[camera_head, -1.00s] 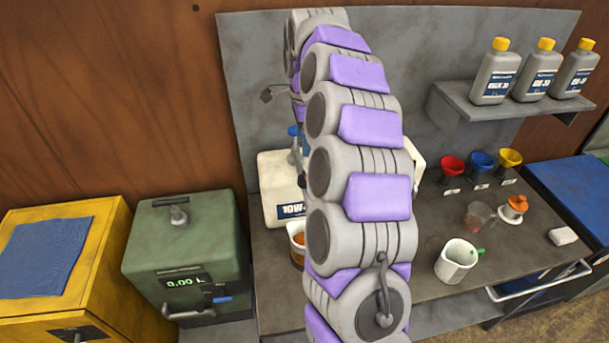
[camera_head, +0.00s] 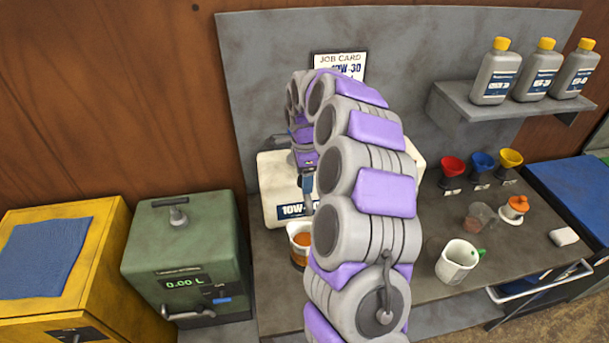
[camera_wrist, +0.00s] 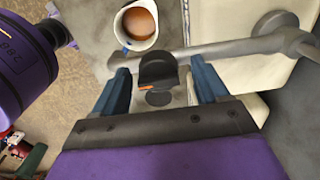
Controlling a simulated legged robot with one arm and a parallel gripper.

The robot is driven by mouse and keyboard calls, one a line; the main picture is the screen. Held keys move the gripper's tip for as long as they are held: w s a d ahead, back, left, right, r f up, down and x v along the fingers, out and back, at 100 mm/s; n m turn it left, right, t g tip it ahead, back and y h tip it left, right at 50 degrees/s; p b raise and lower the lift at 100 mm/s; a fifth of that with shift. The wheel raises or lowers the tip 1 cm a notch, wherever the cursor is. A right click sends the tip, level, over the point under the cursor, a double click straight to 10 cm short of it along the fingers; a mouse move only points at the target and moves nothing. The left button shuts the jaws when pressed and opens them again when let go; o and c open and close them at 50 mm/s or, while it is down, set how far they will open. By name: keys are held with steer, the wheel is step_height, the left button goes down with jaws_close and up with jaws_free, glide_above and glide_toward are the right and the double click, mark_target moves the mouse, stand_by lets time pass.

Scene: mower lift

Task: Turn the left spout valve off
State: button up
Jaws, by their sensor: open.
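A white container (camera_head: 272,180) with a partly hidden label reading "10W-" stands on the workbench, behind my arm. In the wrist view, a black valve knob (camera_wrist: 158,68) with a small orange mark sits beside a grey spout pipe (camera_wrist: 215,50). My gripper (camera_wrist: 160,80) is open, with one blue finger on each side of the knob. Contact between fingers and knob cannot be told. In the head view my gripper (camera_head: 307,184) points down in front of the container, and the valve is hidden. A cup of amber liquid (camera_wrist: 138,22) shows beyond the knob.
The amber-filled cup (camera_head: 300,234) stands close below my gripper. A white mug (camera_head: 457,262), an orange-topped item (camera_head: 515,207) and several funnels (camera_head: 482,161) are to the right. A green box (camera_head: 183,252) reading 0.00 L stands left. Bottles stand on the upper shelf.

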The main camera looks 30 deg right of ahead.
steer(key=shift+c, duration=0.2)
steer(key=c, duration=1)
steer(key=shift+n, duration=0.3)
steer(key=n, duration=0.3)
steer(key=shift+n, duration=0.4)
steer(key=n+p, duration=0.1)
steer(key=n, duration=0.3)
steer(key=n+p, duration=0.1)
steer(key=n, duration=0.4)
steer(key=shift+r, duration=0.1)
steer(key=shift+n+p, duration=0.55)
steer(key=shift+n, duration=1.65)
